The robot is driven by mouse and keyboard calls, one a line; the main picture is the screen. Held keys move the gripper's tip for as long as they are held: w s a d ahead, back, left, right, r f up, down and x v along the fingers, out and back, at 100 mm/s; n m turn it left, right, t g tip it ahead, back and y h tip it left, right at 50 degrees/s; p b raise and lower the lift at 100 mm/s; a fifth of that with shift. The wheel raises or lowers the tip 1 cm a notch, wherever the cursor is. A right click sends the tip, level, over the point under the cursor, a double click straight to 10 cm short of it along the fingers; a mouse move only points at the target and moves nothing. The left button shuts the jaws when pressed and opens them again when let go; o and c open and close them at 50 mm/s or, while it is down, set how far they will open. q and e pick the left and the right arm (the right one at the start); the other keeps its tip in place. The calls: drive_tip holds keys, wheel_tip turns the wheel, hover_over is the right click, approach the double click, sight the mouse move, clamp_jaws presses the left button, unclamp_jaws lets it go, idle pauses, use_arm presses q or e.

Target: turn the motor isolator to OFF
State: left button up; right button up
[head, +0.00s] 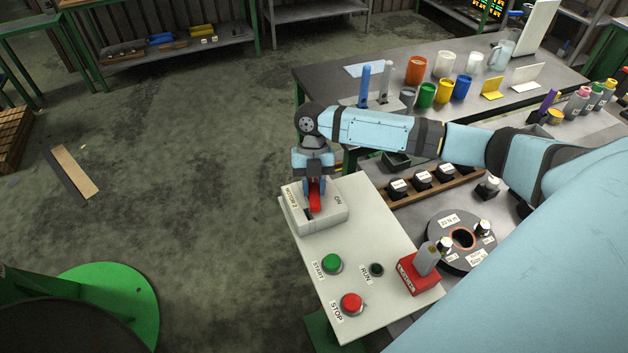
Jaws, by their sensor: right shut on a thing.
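The motor isolator is a pale grey box (327,217) at the far end of a light control panel (368,245). Its red handle (315,203) points lengthwise, and the label ON shows on the right of the box. My left gripper is not in view.
On the panel are a green START button (331,262), a red STOP button (351,302), a RUN lamp (376,269) and a red block (418,275). A bench (340,85) with coloured cups stands behind. The floor at left is mostly clear.

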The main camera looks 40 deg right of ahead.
drive_tip(key=shift+w+n+h, duration=0.1)
drive_tip(key=shift+n+h, duration=0.5)
drive_tip(key=shift+n, duration=1.1)
drive_tip(key=o, duration=0.9)
drive_tip(key=b+v, duration=0.2)
drive_tip(key=v, duration=1.2)
drive_tip(key=shift+w+a+f, duration=0.1)
drive_tip(key=shift+a, duration=0.05)
drive_tip(key=shift+a+f, duration=0.1)
